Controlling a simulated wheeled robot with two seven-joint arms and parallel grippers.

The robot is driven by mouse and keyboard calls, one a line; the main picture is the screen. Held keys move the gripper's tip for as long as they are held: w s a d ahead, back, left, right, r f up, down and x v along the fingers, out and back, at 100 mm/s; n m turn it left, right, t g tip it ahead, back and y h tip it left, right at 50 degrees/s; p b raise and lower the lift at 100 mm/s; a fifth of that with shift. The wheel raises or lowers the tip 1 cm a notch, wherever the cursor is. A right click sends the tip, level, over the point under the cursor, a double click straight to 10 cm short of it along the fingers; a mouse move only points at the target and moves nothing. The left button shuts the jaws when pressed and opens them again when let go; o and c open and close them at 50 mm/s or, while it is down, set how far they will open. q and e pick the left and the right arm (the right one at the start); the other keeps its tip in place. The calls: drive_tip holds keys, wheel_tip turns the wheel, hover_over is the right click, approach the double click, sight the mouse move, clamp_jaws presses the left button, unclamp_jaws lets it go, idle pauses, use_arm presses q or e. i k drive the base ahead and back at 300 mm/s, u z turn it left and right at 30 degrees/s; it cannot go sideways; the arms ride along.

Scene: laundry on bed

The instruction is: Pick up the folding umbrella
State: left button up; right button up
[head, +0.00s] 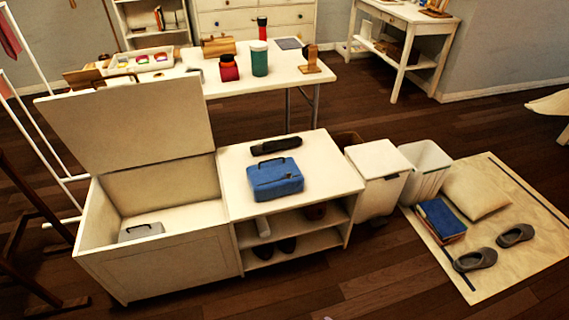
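A black, long, narrow object that looks like the folding umbrella (276,146) lies on the top of the low cream shelf unit (335,178). It lies near the back edge, behind a blue case (275,179) with a dark handle, with a small gap between them. Neither of my grippers is in the head view.
An open chest (165,265) with raised lid (128,125) adjoins the shelf unit at left. Lidded white bin (379,160) and open bin (426,163) stand at right. A white table (290,85) with jars is behind. Slippers (475,260) lie on a mat (530,230).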

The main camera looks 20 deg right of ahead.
sight(273, 146)
drive_tip(key=z, duration=0.15)
drive_tip(key=k, duration=0.45)
drive_tip(key=u, duration=1.45)
drive_tip(key=i, duration=1.7)
drive_tip(key=z, duration=1.15)
drive_tip(key=i, duration=0.25)
drive_tip(key=z, duration=0.3)
